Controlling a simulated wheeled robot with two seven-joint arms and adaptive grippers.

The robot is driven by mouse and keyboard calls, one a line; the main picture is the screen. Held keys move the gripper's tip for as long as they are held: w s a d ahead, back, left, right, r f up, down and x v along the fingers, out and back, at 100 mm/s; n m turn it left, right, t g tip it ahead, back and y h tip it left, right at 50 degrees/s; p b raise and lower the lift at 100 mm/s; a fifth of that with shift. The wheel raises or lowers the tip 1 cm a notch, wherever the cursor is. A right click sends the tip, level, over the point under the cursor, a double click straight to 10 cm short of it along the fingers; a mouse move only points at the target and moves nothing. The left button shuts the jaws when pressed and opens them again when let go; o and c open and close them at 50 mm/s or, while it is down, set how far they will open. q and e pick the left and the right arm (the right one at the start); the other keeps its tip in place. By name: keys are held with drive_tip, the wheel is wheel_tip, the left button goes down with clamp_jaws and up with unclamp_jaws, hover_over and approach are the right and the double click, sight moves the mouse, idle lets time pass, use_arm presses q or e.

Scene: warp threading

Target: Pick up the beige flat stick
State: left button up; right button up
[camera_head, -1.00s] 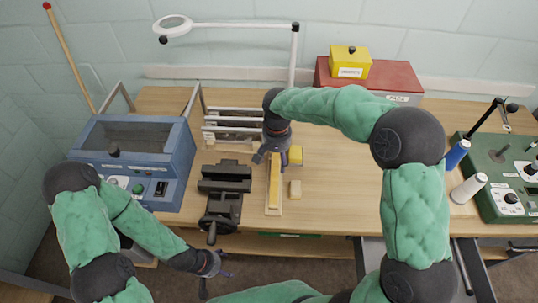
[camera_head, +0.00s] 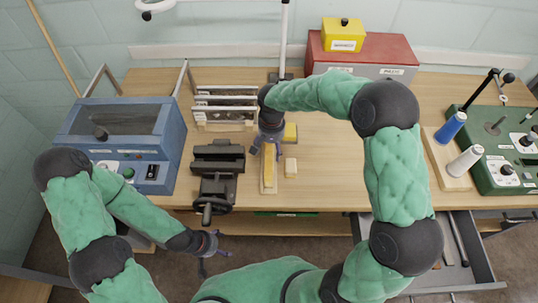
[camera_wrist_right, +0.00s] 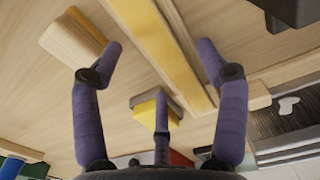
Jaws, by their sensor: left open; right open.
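A long yellow strip (camera_head: 269,172) lies along a pale beige flat piece (camera_head: 266,190) on the table. I cannot tell which of the two is the named stick. In the right wrist view the yellow strip (camera_wrist_right: 178,50) and the pale beige piece (camera_wrist_right: 147,38) run diagonally past the fingers. My right gripper (camera_head: 267,153) is open just above their far part and hides that part in the head view. Its fingers also show spread in the right wrist view (camera_wrist_right: 162,50), with nothing held. My left gripper (camera_head: 218,243) is open and empty in front of the table edge.
A black vise (camera_head: 217,172) stands close to the left of the strip. A small beige block (camera_head: 290,167) lies to the right, and a yellow block (camera_head: 290,133) behind. A rack (camera_head: 225,108) and blue machine (camera_head: 130,140) stand left.

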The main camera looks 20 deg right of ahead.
wheel_tip(320, 180, down, 2)
drive_tip(key=shift+f, duration=0.1)
drive_tip(key=c, duration=1.3)
